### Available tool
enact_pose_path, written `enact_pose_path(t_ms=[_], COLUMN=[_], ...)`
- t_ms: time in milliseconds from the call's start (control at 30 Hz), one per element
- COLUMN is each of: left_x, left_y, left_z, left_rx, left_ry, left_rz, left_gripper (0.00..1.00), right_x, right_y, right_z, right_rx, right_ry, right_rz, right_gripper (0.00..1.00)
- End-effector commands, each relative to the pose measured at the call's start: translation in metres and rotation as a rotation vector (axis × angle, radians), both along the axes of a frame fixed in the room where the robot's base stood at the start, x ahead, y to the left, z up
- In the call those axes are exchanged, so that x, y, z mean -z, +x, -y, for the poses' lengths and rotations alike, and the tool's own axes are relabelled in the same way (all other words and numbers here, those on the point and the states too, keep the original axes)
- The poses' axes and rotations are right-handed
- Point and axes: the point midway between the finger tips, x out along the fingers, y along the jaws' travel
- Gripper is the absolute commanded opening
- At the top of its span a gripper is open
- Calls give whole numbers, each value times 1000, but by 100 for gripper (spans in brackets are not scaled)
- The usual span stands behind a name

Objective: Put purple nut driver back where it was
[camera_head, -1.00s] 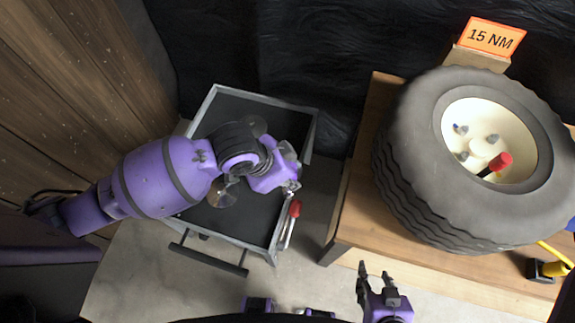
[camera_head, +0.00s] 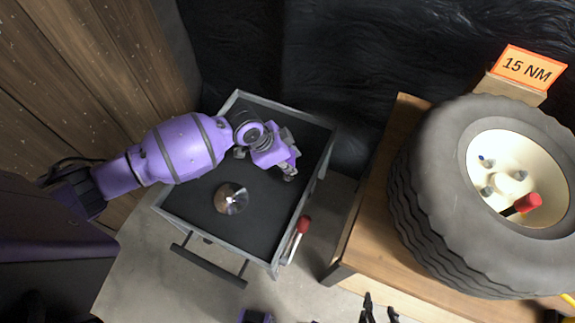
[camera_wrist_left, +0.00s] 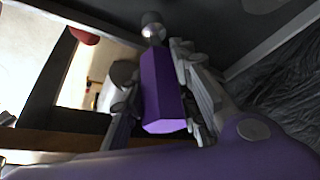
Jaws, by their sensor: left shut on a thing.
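My left gripper (camera_head: 290,170) is over the right part of the cart's dark tray (camera_head: 185,215), inside its grey rim. In the left wrist view it is shut on the purple nut driver (camera_wrist_left: 160,92), whose purple six-sided handle sits between the fingers. A round metal end (camera_wrist_left: 152,28) shows beyond the handle. In the head view I cannot tell the driver from my purple gripper. My right gripper (camera_head: 379,308) is at the bottom edge, fingers apart and empty, in front of the wooden table.
A shiny metal disc (camera_head: 231,198) lies in the tray. A red-handled tool (camera_head: 303,227) is at the cart's right side. The wooden table (camera_head: 375,225) holds a large tyre (camera_head: 425,220), with a red-handled tool (camera_head: 527,203) in its hub, and an orange "15 NM" sign (camera_head: 530,68).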

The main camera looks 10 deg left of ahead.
Motion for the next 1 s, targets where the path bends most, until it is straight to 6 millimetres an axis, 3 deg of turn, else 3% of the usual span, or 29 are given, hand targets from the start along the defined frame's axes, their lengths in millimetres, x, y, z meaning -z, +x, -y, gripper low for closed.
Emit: enact_pose_path(t_ms=[167,400,767,800,933,1000], left_x=[8,39,43,43,43,43], left_y=[7,8,8,8,8,8], left_z=[-3,-4,-4,-5,-5,-5], left_rx=[-1,0,1,1,1,1], left_ry=[-2,-2,-2,0,0,0], left_rz=[2,1,3,2,2,2], left_gripper=[0,0,0,30,46,46], right_x=[0,4,5,5,4,4], right_y=[3,1,0,0,0,0], right_z=[0,0,1,1,1,1], right_rx=[-1,-2,-3,-3,-3,-3], right_ry=[0,-2,-2,-2,-3,-3], right_rz=[6,2,0,0,1,1], right_gripper=[40,40,40,40,40,40])
